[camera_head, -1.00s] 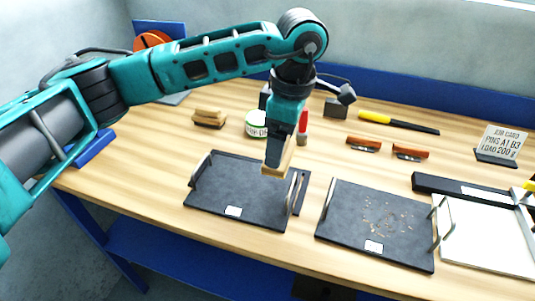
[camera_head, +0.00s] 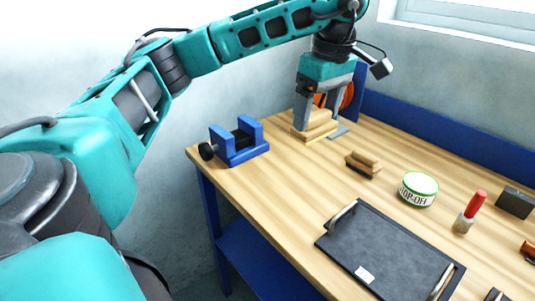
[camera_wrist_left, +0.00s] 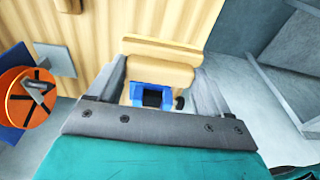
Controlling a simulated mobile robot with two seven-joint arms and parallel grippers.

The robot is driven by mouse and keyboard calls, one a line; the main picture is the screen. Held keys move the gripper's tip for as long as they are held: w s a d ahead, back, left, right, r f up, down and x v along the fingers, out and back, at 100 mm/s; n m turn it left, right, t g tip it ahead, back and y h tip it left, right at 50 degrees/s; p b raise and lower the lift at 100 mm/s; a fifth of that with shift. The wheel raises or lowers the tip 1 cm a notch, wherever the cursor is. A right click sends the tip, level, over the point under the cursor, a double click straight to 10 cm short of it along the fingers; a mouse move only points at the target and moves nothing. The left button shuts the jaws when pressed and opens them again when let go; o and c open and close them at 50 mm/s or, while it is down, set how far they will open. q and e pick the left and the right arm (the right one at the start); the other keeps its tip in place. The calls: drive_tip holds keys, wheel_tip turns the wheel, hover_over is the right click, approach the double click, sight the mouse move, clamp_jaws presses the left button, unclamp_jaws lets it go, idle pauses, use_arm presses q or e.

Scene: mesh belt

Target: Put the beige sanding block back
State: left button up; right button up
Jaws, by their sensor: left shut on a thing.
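The beige sanding block (camera_head: 313,131) is between the fingers of my left gripper (camera_head: 318,117), at the far left corner of the bench. My left gripper is shut on it, pointing down. A thin yellow edge shows below the block; I cannot tell whether the block touches the bench. In the left wrist view the block (camera_wrist_left: 160,68) spans the gap between the two fingers (camera_wrist_left: 160,85). A second sanding block (camera_head: 364,162), with a dark underside, lies on the bench to the right. My right gripper is out of view.
A blue vise (camera_head: 238,143) stands at the bench's left edge. An orange disc on a stand (camera_head: 347,96) is close behind the gripper. A round tin (camera_head: 419,188), a red-handled tool (camera_head: 470,212) and a dark tray (camera_head: 385,250) lie right. Bare wood separates vise and tray.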

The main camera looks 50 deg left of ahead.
use_arm(q)
drive_tip(key=s+a+r, duration=0.2)
drive_tip(key=a, duration=0.4)
drive_tip(key=shift+s+a+f+b, duration=0.1)
drive_tip(key=shift+f+b, duration=1.25)
drive_tip(key=shift+f, duration=1.95)
drive_tip(key=shift+s+a+f+b, duration=0.15)
drive_tip(key=shift+f+b, duration=1.2)
drive_tip(key=shift+f, duration=1.95)
drive_tip(key=shift+s+f+b, duration=0.1)
drive_tip(key=shift+f+b, duration=1.25)
drive_tip(key=shift+f, duration=1.95)
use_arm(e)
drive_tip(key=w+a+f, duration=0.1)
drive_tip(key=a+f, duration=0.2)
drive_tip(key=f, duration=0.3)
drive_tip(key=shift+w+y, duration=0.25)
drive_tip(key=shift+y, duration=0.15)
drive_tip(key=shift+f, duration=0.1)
use_arm(q)
drive_tip(key=shift+f, duration=0.2)
drive_tip(key=o, duration=0.9)
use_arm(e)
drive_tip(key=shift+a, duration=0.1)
